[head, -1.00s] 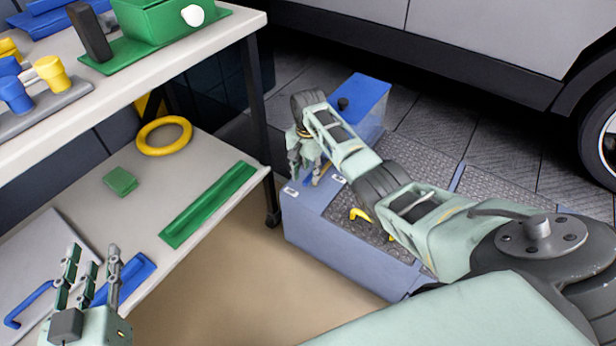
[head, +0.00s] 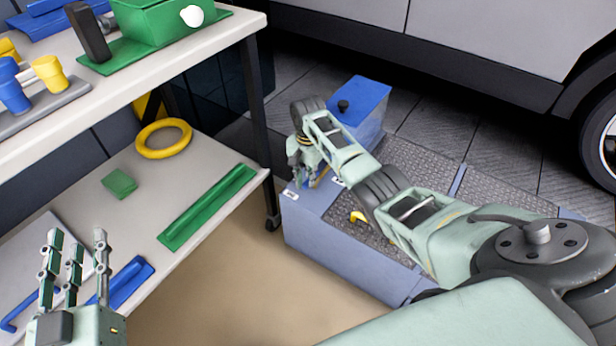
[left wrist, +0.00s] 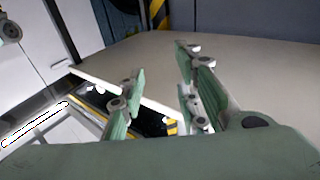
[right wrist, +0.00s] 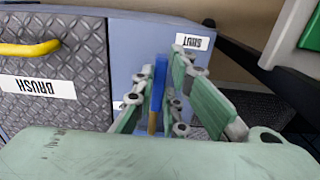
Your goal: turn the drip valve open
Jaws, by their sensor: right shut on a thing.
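The drip valve's blue lever (right wrist: 159,80) shows in the right wrist view, standing between my right fingers, with a tan-yellow part below it. A white label reading SHUT (right wrist: 192,41) is beside it; a second label is mostly hidden behind a finger. My right gripper (right wrist: 161,98) is shut on the lever. In the head view my right gripper (head: 304,172) is at the near left end of the blue-grey box (head: 335,238), and the lever is largely hidden there. My left gripper (head: 77,250) is open and empty, over the lower shelf; it also shows in the left wrist view (left wrist: 158,82).
The box has a tread-plate top with a yellow handle (right wrist: 30,48) and a blue block with a black knob (head: 359,100). The workbench (head: 150,82) and its lower shelf (head: 205,160), holding a yellow ring (head: 163,139), stand left. A vehicle (head: 470,50) is behind.

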